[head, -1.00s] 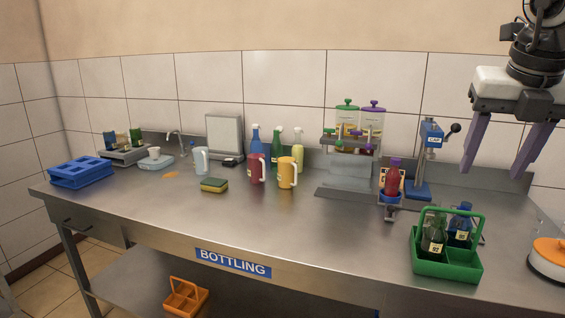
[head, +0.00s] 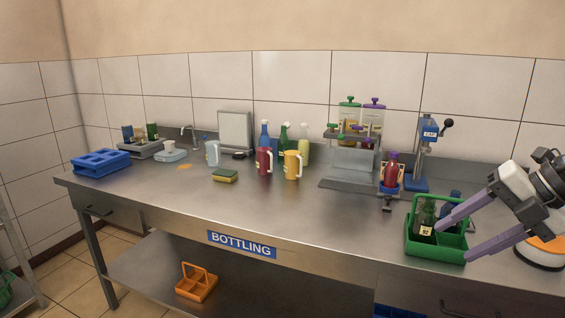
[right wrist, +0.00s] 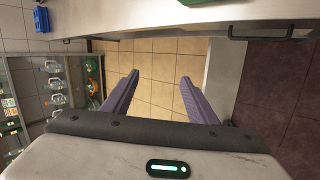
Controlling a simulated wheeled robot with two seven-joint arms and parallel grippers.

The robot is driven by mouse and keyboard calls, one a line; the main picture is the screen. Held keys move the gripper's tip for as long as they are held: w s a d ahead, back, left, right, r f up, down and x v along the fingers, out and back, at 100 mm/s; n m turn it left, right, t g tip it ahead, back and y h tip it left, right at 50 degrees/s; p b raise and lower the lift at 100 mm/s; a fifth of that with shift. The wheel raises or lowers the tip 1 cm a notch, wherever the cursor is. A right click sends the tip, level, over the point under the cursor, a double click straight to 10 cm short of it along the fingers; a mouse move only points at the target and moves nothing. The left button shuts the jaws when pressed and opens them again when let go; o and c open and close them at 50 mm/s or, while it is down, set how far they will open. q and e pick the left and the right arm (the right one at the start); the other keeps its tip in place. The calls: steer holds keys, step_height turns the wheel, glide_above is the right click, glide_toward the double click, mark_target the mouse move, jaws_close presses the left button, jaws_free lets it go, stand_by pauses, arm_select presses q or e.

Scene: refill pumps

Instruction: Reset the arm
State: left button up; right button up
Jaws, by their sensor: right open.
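My right gripper (head: 452,236) is at the right of the head view, its two purple fingers spread and pointing left. Nothing is between them. In that view they overlap the green carrier (head: 436,252), which holds a dark green bottle (head: 425,217); I cannot tell whether they touch it. In the right wrist view the open fingers (right wrist: 158,90) point over the tiled floor, with the bench edge beyond. My left gripper is not in view.
The steel bench (head: 215,207) carries a red bottle (head: 390,170) at the capping press (head: 428,150), pitchers and spray bottles mid-bench, and a blue crate (head: 100,162) at the left. An orange-topped container (head: 540,252) is partly behind my right arm. The front middle of the bench is clear.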

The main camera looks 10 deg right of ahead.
steer(key=s+a+f+m+t, duration=0.25)
steer(key=f+m, duration=0.25)
steer(key=f, duration=0.5)
steer(key=s+a+f+m+t, duration=0.1)
steer(key=s+f+m+t, duration=0.15)
steer(key=f+m, duration=0.55)
steer(key=s+a+f+m+t, duration=0.2)
steer(key=f+m+t, duration=0.1)
steer(key=f, duration=0.8)
steer(key=s+a+f+m+g+h, duration=0.2)
steer(key=s+a+f+m+g, duration=0.2)
steer(key=s+a+f+m, duration=0.6)
steer(key=s+a+f, duration=0.4)
steer(key=a, duration=0.4)
steer(key=shift+a+f+g+h, duration=0.2)
steer(key=shift+g+h, duration=0.1)
steer(key=shift+g, duration=0.1)
steer(key=shift+s, duration=0.1)
